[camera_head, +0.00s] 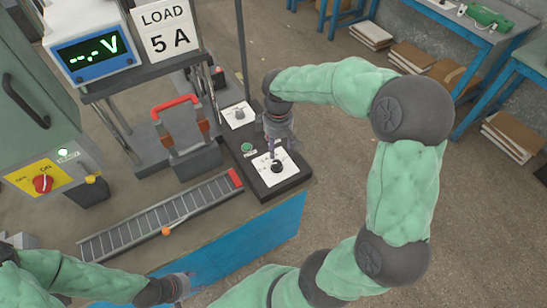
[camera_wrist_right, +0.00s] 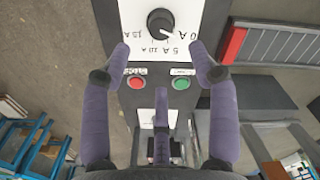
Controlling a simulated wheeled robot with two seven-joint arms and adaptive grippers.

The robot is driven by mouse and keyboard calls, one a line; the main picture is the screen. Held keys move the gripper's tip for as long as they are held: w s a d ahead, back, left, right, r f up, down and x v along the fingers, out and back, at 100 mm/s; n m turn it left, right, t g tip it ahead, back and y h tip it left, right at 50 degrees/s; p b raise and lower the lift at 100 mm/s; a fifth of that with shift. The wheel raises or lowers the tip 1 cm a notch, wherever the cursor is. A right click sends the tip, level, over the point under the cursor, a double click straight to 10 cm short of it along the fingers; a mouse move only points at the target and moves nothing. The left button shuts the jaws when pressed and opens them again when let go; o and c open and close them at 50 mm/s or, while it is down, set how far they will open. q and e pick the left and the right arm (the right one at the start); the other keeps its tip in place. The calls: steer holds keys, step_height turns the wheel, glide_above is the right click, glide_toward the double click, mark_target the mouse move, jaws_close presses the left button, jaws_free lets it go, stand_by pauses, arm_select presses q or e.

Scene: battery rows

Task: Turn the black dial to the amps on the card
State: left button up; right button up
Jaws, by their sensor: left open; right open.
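The card (camera_head: 168,30) reads "LOAD 5 A" in the head view. The black dial (camera_head: 276,166) sits on a white plate at the near end of the dark panel. In the right wrist view the dial (camera_wrist_right: 164,22) has marks 0 A, 5 A, 10 A and 15 A around it; its pointer appears to lie toward 0 A. My right gripper (camera_head: 272,150) is above the panel beside the dial. Its fingers (camera_wrist_right: 163,62) are open and empty, apart from the dial. My left gripper (camera_head: 188,284) is open, low at the bench's front edge, far from the dial.
A red button (camera_wrist_right: 136,83) and a green button (camera_wrist_right: 180,83) sit between the fingers in the wrist view. A meter (camera_head: 92,56) shows dashes and V. A slotted rail (camera_head: 160,218), a red-handled switch (camera_head: 178,125) and a red rotary switch (camera_head: 43,183) stand left.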

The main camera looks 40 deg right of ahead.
mark_target(277, 163)
step_height(277, 163, down, 10)
steer(key=b, duration=0.3)
steer(key=shift+r+b, duration=0.15)
steer(key=shift+b, duration=0.15)
steer(key=shift+c, duration=0.3)
steer(key=shift+s, duration=0.1)
steer(key=c, duration=1.1)
